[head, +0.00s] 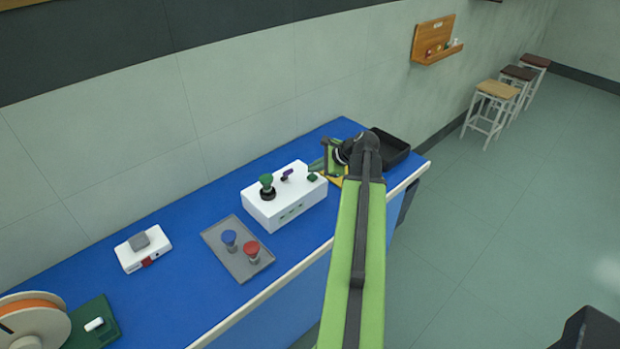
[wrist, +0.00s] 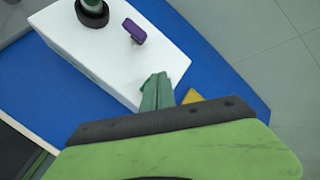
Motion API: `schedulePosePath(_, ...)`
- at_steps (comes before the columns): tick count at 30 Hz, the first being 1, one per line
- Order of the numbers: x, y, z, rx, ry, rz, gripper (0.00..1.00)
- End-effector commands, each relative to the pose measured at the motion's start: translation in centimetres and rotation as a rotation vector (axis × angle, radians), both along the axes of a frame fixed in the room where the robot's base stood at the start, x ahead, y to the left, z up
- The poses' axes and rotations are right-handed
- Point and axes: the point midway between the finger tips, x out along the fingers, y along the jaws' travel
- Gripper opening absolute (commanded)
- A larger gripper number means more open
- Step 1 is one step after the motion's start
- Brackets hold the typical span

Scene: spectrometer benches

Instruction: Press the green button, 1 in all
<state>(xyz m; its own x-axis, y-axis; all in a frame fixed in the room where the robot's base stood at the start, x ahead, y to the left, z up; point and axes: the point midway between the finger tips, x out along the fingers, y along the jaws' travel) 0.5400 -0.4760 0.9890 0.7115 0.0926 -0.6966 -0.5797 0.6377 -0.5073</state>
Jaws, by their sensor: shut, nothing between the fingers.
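A white instrument box (head: 284,202) stands on the blue bench. In the wrist view my gripper's green fingers (wrist: 157,90) are together and empty over the end of the white box (wrist: 115,50).
A grey tray (head: 226,257) holds a blue and a red knob. A black bin (head: 392,153) is behind my gripper. A yellow item (wrist: 192,97) lies beside the box. A white device (head: 143,250) is farther left.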

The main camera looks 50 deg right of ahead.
Motion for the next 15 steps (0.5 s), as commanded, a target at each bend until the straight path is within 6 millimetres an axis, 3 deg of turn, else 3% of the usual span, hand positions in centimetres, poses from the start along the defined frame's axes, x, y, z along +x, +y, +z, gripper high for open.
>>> schedulePosePath(15, -0.04, 0.01, -0.85, 0.0, 0.0, 0.0, 0.0)
